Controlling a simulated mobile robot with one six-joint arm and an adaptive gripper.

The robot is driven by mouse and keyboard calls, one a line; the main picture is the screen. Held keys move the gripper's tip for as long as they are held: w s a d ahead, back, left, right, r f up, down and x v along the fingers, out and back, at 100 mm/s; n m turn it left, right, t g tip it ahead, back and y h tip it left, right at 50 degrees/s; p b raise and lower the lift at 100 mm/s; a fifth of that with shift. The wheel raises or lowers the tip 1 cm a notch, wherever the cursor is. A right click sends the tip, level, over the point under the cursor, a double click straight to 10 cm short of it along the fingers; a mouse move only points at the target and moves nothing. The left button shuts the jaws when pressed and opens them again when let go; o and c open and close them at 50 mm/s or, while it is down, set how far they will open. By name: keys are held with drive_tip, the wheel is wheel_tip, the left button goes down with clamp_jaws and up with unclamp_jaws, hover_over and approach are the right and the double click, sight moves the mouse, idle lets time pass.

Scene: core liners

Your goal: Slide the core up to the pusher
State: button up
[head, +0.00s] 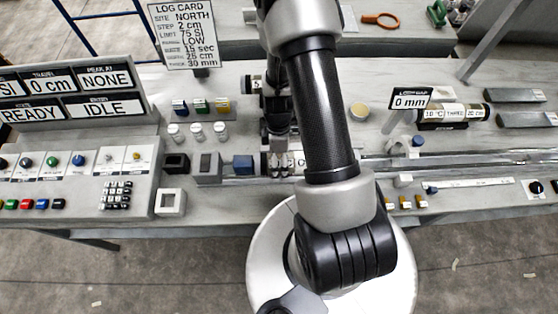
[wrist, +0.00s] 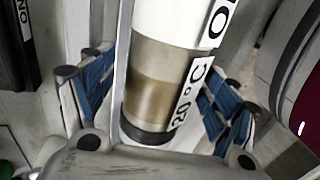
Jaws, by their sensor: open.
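The core (wrist: 155,85) is a cylinder with a white upper part, brown and tan bands, a black end and a lettered white label. It lies in a metal channel and fills the middle of the wrist view. In the head view its labelled end (head: 283,163) shows partly behind my arm. My gripper (wrist: 158,100) is open, with a blue-padded finger on each side of the core and visible space beside it. In the head view my gripper (head: 278,142) is over the channel. A blue block (head: 243,164) beside a grey housing sits just left of the core; I cannot tell whether it is the pusher or touches the core.
A control console (head: 75,150) with buttons stands at the left; its screens read READY and IDLE. The long rail (head: 460,160) runs right. A "0 mm" sign (head: 410,99) stands near another labelled core (head: 453,113). White jars (head: 197,130) stand behind the channel.

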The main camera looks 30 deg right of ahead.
drive_tip(key=shift+c, duration=0.3)
clamp_jaws()
idle(0.7)
